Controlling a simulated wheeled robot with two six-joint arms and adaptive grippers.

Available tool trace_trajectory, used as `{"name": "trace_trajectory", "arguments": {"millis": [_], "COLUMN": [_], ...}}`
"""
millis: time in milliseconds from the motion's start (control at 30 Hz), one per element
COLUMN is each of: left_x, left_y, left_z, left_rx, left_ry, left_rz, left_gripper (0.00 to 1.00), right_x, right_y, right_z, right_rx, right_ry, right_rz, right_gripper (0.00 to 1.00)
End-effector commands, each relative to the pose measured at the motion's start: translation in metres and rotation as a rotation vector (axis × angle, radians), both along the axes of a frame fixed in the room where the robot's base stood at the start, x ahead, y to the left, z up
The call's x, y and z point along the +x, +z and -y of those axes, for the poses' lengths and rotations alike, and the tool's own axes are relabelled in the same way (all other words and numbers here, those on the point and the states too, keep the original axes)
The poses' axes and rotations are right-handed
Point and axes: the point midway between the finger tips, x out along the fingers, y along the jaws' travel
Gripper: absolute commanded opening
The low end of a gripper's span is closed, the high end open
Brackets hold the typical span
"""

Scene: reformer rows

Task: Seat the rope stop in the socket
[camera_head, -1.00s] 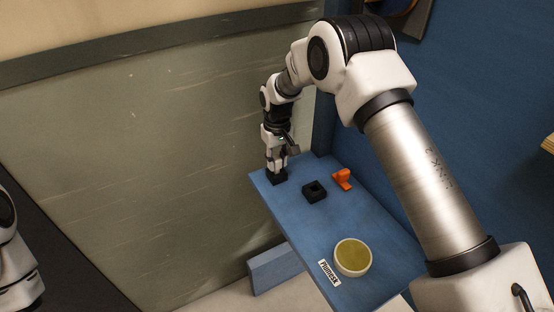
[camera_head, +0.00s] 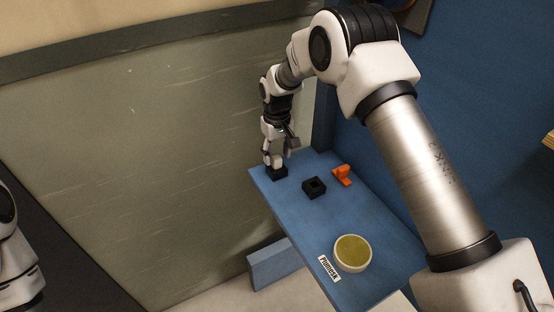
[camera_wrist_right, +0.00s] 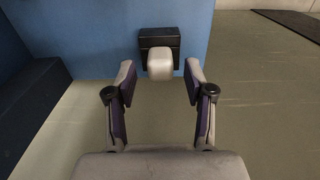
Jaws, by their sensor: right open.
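A pale, rounded block, which looks like the rope stop (camera_wrist_right: 160,64), stands against a black block (camera_wrist_right: 158,37) in the right wrist view. My right gripper (camera_wrist_right: 160,82) is open, with one finger on each side of the pale block and visible gaps to it. In the head view the right gripper (camera_head: 274,162) points down just over this black block (camera_head: 277,173) at the far left corner of the blue shelf; the fingers hide most of the pale block there. A second black block with a square hole, which looks like a socket (camera_head: 314,187), sits to the right, empty. My left gripper is out of view.
An orange bracket-like piece (camera_head: 342,175) stands behind the empty black block. A round white dish with a yellow-green inside (camera_head: 352,253) and a label plate (camera_head: 328,269) are at the near end of the blue shelf (camera_head: 310,225). A blue wall runs along the right.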

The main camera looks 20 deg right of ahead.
Motion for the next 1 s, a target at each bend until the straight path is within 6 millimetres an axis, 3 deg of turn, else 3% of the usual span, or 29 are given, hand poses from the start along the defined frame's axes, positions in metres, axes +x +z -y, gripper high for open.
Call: {"name": "trace_trajectory", "arguments": {"millis": [200,400,1000], "left_x": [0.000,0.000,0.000], "left_y": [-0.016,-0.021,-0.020], "left_z": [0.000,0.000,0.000], "left_rx": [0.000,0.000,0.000], "left_ry": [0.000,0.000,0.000], "left_rz": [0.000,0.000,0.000], "left_gripper": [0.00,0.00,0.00], "right_x": [0.001,0.001,0.000], "right_y": [0.055,0.092,0.099], "right_z": [0.000,0.000,0.000], "right_rx": [0.000,0.000,0.000], "right_ry": [0.000,0.000,0.000], "right_rz": [0.006,0.003,0.000], "right_gripper": [0.53,0.53,0.53]}}
